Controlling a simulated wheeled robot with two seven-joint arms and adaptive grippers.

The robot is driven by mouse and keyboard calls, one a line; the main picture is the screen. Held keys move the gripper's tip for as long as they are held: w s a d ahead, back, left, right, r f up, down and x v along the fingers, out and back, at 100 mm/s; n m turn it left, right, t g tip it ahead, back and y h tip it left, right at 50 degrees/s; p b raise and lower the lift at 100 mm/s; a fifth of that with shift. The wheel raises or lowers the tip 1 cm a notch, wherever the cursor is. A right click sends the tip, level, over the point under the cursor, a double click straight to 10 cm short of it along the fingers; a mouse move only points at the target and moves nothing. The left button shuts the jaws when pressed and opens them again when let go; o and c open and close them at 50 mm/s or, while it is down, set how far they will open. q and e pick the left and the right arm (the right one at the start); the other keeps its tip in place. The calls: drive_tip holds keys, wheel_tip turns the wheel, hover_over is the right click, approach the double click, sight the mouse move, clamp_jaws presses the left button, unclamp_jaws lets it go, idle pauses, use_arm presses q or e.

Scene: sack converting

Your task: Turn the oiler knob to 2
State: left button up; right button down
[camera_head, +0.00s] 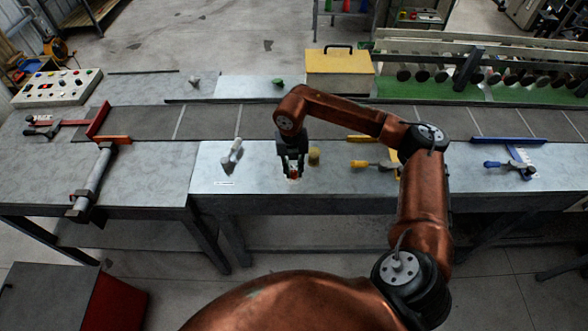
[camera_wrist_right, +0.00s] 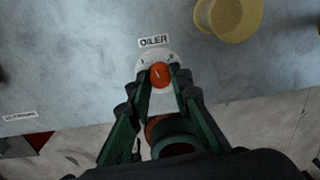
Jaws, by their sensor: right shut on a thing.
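The oiler knob is a small orange-red round knob (camera_wrist_right: 160,75) on a white round dial plate (camera_wrist_right: 145,60), below a label reading OILER (camera_wrist_right: 153,41) in the right wrist view. It also shows small in the head view (camera_head: 294,174) on the grey table. My right gripper (camera_wrist_right: 160,80) has its two fingertips on either side of the knob and is shut on it. In the head view my right gripper (camera_head: 292,165) points down at the table top. A pale mark shows on the knob; the dial's numbers are too small to read. My left gripper is not in view.
A yellow spool-like cylinder (camera_head: 314,157) stands close to the right of my gripper. A white-handled scraper (camera_head: 233,154) lies to the left. A grey belt (camera_head: 210,121) runs behind, with a yellow box (camera_head: 339,71) beyond it. The table's front edge is near.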

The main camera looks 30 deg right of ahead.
sight(293, 171)
drive_tip(key=m+p, duration=0.1)
drive_tip(key=m, duration=0.5)
drive_tip(key=shift+w+r+m+p, duration=0.1)
drive_tip(key=shift+r+m+p, duration=0.05)
drive_tip(key=shift+m+p, duration=0.2)
drive_tip(key=m+p, duration=0.1)
drive_tip(key=m, duration=0.4)
drive_tip(key=shift+d+p, duration=0.1)
drive_tip(key=shift+p, duration=0.3)
drive_tip(key=shift+m, duration=0.35)
drive_tip(key=c, duration=1.7)
unclamp_jaws()
drive_tip(key=shift+c, duration=0.2)
wheel_tip(293, 171, up, 12)
drive_tip(key=shift+w, duration=0.2)
drive_tip(key=shift+f, duration=0.2)
